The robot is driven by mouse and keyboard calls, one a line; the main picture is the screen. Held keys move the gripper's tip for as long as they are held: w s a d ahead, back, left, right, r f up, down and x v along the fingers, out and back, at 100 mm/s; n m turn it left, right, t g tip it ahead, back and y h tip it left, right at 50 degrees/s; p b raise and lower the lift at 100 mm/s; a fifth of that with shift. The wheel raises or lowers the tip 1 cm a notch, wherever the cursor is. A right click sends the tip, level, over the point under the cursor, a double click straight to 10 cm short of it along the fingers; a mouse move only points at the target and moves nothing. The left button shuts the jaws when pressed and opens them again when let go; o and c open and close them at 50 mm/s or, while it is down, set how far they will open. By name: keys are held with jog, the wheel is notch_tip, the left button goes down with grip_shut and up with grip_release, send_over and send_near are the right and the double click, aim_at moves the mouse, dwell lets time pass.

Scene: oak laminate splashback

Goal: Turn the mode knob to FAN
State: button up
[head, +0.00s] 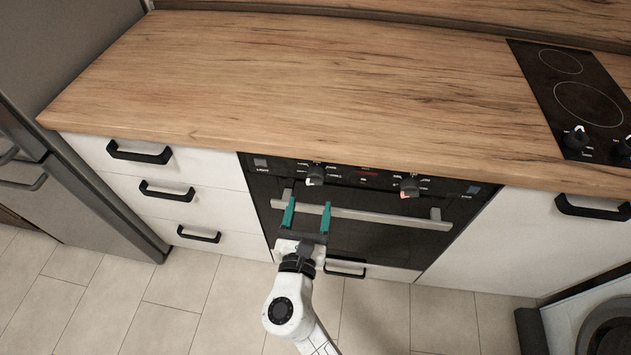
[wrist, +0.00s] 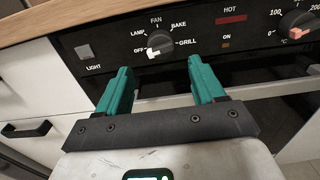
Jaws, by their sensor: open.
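The oven's mode knob (wrist: 160,43) is the left of two knobs on the black control panel, also in the head view (head: 315,176). Labels OFF, LAMP, FAN, BAKE and GRILL ring it, with FAN at the top. Its white marking faces the lower left, on the OFF side; the exact setting is hard to read. My gripper (wrist: 160,72), with two teal fingers, is open and empty. In the head view my gripper (head: 308,206) is in front of the oven, just below the knob and apart from it.
A temperature knob (wrist: 298,22) with a reddish marking is on the panel's right. The oven door handle (head: 375,215) runs below the knobs, close to my fingers. The wooden counter edge (head: 330,160) overhangs above. Drawers with black handles (head: 167,191) are on the left.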

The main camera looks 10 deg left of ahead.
aim_at(316, 178)
jog(key=w, duration=0.7)
jog(key=shift+d, duration=0.15)
jog(key=shift+c, duration=0.2)
jog(key=c, duration=1)
jog(key=shift+b, duration=0.35)
jog(key=shift+f, duration=0.1)
